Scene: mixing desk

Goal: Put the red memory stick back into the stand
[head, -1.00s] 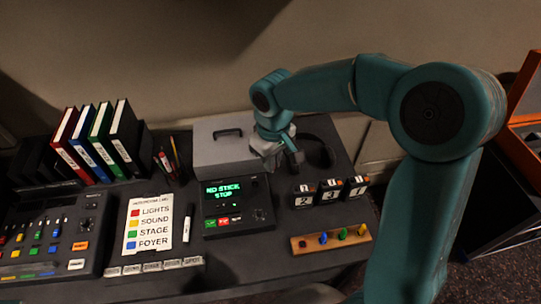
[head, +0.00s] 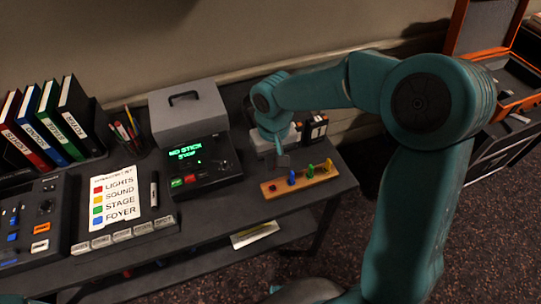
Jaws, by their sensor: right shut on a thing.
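The stand (head: 303,183) is a wooden strip near the desk's front right edge. Blue (head: 291,177), green (head: 310,170) and yellow (head: 328,165) sticks stand upright in it. At its left end is a low red mark (head: 272,187) with no tall stick on it. My right gripper (head: 283,161) hangs just behind and above the strip's left half, pointing down. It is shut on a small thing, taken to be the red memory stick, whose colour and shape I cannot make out. My left gripper is not in view.
A dark player (head: 205,178) reading "NO STICK STOP" is left of the stand. A grey case (head: 188,110) is behind it. Numbered blocks (head: 315,127) are partly hidden behind my gripper. An orange case (head: 497,95) is at the far right.

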